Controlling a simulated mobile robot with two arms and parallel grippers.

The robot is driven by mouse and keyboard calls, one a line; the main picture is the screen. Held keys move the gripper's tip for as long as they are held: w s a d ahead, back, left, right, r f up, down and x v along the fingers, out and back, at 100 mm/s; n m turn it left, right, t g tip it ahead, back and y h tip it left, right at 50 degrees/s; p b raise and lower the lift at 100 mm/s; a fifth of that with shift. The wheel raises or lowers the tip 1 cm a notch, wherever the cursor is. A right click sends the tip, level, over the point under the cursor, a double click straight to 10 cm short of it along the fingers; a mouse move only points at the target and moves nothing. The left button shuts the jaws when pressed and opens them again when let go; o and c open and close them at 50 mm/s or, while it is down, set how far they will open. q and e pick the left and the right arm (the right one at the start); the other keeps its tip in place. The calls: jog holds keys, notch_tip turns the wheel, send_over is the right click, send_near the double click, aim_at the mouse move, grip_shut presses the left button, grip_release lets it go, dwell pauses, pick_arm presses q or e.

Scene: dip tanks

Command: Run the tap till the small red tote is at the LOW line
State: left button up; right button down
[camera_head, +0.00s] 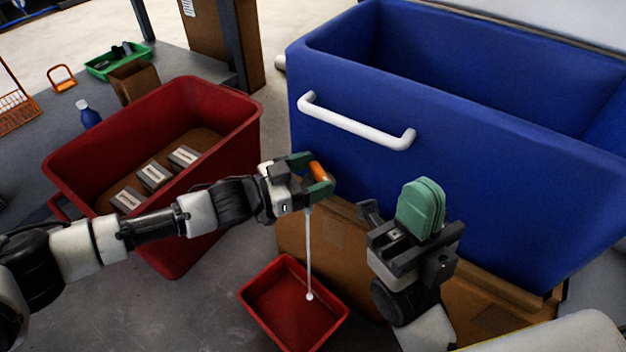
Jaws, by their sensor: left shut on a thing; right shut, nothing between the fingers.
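The small red tote (262,322) sits on the floor, below and in front of the blue tank (455,165). A thin white stream (308,250) falls from beneath my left gripper into this tote and ends in a pale spot on its floor. No LOW line or clear liquid level can be made out in it. My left gripper (318,178) is shut on the orange tap handle (319,171) at the tank's front. The gripper hides the rest of the tap. My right gripper (421,205) is shut and empty in front of the tank, right of the tote.
A large red tote (215,120) holding several grey boxes stands at left, behind my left arm. The blue tank has a white handle (355,126) and rests on a brown base (300,228).

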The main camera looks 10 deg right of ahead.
pick_arm(q)
jog(key=shift+w+m+g, duration=0.1)
jog(key=shift+m+g, duration=0.5)
jog(key=shift+g, duration=0.3)
jog(key=shift+m+g+h, duration=0.3)
jog(key=shift+g, duration=0.2)
jog(key=o, duration=0.9)
jog(key=shift+a, duration=0.1)
jog(key=shift+w, duration=0.1)
jog(key=shift+t, duration=0.3)
